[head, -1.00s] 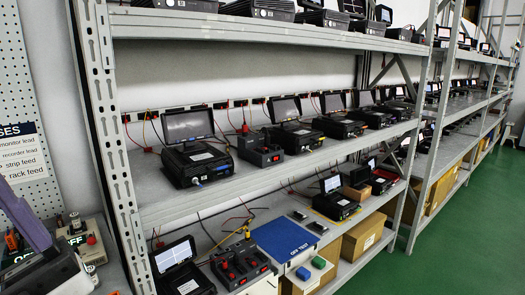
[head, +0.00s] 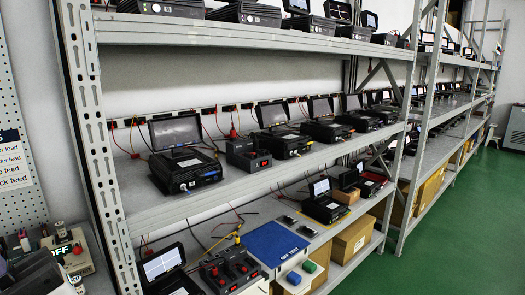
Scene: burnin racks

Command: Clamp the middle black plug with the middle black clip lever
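My gripper is not in view. A dark unit (head: 230,272) with red and black parts on top stands on the lower shelf. A yellow-tipped lead rises behind it. A similar dark box (head: 248,154) with a red plug on top and red buttons in front stands on the middle shelf. The individual black plugs and clip levers are too small to tell apart, so I cannot tell which is the middle one or whether any is clamped.
A blue mat (head: 279,243) marked OFF TEST lies right of the lower unit, with green and blue blocks in front. Monitor devices (head: 185,155) line the shelves. A bench with a beige box (head: 70,251) is at lower left. Green floor (head: 440,240) is clear at right.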

